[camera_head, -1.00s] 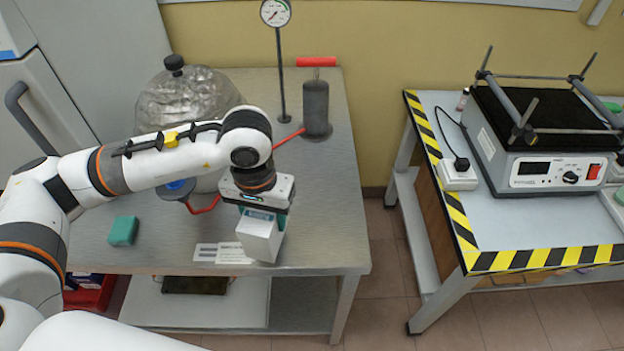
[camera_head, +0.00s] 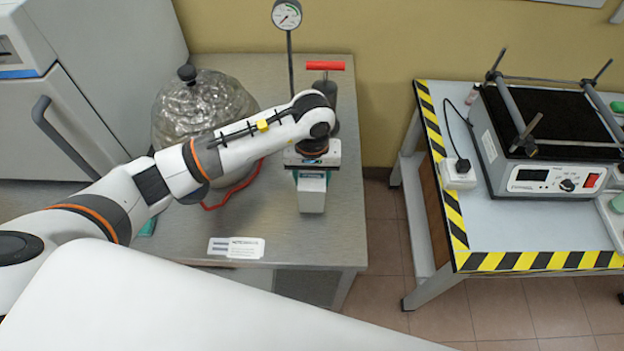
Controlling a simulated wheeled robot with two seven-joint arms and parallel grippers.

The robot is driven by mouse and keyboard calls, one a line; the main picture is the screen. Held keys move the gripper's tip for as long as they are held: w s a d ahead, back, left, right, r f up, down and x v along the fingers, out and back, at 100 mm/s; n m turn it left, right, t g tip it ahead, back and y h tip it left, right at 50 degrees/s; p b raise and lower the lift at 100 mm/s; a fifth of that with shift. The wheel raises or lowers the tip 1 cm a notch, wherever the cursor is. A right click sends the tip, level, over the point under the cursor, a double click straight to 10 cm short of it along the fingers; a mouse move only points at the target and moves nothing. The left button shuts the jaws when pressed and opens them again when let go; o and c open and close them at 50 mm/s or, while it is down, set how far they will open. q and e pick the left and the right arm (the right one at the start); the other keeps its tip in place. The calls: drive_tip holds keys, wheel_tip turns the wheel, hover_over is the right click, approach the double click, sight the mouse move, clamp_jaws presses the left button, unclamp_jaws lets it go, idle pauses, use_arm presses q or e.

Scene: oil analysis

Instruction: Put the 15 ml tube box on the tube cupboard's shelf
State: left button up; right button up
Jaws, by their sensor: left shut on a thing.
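The 15 ml tube box (camera_head: 312,198) is a small white carton. My left gripper (camera_head: 312,174) points down and is shut on the box's upper part, with green fingers at either side. The box hangs above the right part of the steel table; its exact height over the top cannot be told. I cannot make out a tube cupboard or its shelf for certain in this view. My right gripper does not show.
A pale grey cabinet with a dark handle (camera_head: 62,135) stands at the left. A striped-edge table (camera_head: 545,225) with a shaker (camera_head: 545,178) stands right.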

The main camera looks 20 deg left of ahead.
use_arm(q)
wheel_tip(320, 180, down, 2)
drive_tip(key=shift+s+f+p, duration=0.1)
drive_tip(key=shift+f+p, duration=0.05)
drive_tip(key=shift+p, duration=0.15)
drive_tip(key=shift+f+b, duration=0.35)
drive_tip(key=shift+f, duration=0.1)
drive_tip(key=o, duration=1.1)
drive_tip(key=shift+r, duration=0.1)
